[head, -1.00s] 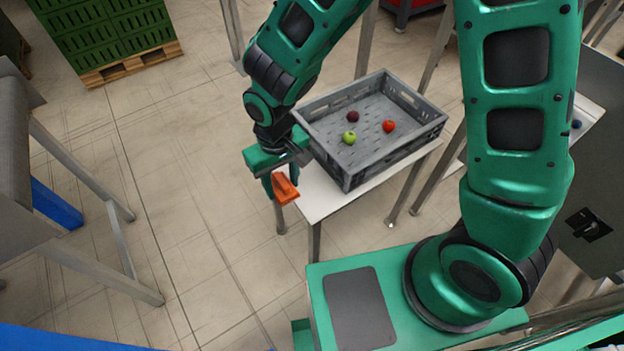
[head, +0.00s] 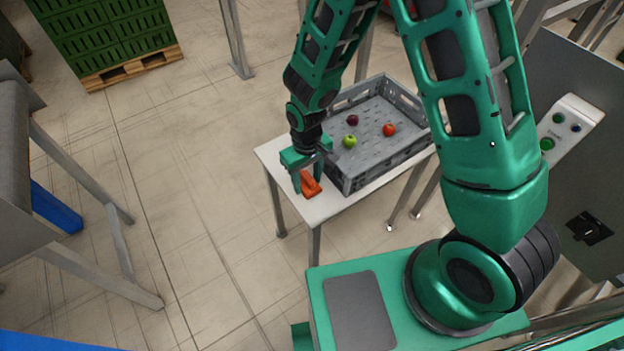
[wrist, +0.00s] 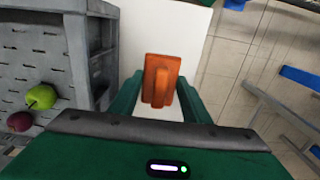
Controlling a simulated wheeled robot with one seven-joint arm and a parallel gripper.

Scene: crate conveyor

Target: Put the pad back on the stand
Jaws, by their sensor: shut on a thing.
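The orange pad (head: 310,187) is between the fingers of my gripper (head: 308,186), which is shut on it. It also shows in the wrist view (wrist: 162,75), with its raised handle between the two green fingers (wrist: 160,95). The pad is over the bare left end of the white-topped stand (head: 275,155). I cannot tell whether it touches the top or hangs just above it. In the wrist view, the white top (wrist: 165,28) shows around the pad.
A grey crate (head: 350,182) stands on the same stand, close to the right of my gripper. It holds a green apple (head: 350,142), a red apple (head: 389,130) and a dark fruit (head: 352,120). A control panel (head: 570,122) is at the right. Open floor lies to the left.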

